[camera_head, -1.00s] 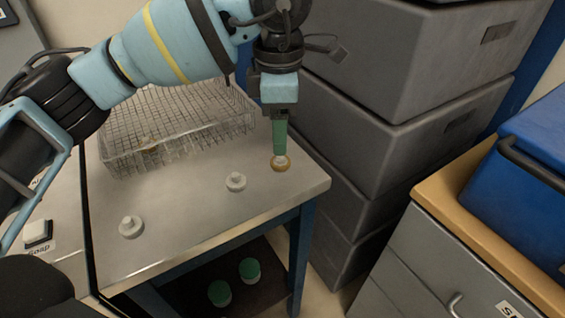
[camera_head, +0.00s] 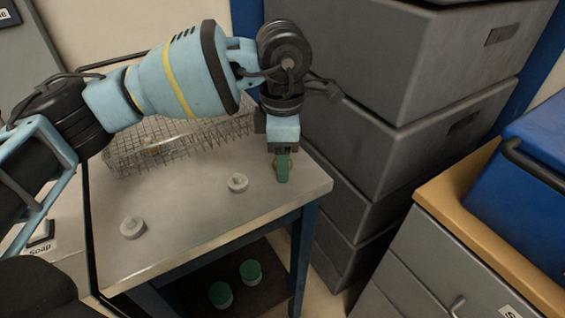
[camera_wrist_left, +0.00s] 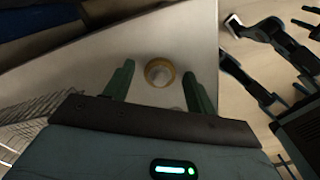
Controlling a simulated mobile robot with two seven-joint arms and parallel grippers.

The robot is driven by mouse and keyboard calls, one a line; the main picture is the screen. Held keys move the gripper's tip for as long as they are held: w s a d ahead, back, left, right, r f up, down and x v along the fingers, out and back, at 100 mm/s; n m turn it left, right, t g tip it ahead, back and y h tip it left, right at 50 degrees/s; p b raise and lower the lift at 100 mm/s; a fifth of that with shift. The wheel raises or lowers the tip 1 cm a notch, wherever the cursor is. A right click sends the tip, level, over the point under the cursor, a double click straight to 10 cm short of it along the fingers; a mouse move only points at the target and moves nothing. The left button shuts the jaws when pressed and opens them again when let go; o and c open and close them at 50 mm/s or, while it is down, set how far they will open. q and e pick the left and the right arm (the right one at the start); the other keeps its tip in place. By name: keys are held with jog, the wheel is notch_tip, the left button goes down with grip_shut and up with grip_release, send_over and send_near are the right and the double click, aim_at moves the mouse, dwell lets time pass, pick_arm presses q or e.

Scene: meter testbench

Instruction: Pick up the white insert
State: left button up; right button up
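A brass-coloured ring (camera_wrist_left: 150,67) with a white insert (camera_wrist_left: 161,74) inside it lies on the table near its right corner. In the head view the ring (camera_head: 276,163) is mostly hidden behind the fingers of my left gripper (camera_head: 283,170). In the left wrist view the two green fingers of that gripper (camera_wrist_left: 158,76) are apart, one on each side of the ring, with nothing between them that they touch. How far the fingertips are above the table is hard to tell. My right gripper is not in view.
Two white knobbed pieces stand on the table (camera_head: 190,235), one at the middle (camera_head: 237,183) and one at the left (camera_head: 132,228). A wire basket (camera_head: 190,145) is behind. Grey crates (camera_head: 375,140) rise close to the right. Two green-lidded jars (camera_head: 250,272) stand below.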

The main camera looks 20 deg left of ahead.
pick_arm(q)
jog(key=c, duration=1)
jog(key=shift+o, duration=0.2)
jog(key=shift+r, duration=0.15)
jog(key=shift+r, duration=0.6)
notch_tip(320, 180, up, 2)
jog(key=shift+r, duration=0.2)
jog(key=s+r, duration=0.1)
jog(key=s, duration=1.5)
jog(key=shift+d, duration=0.3)
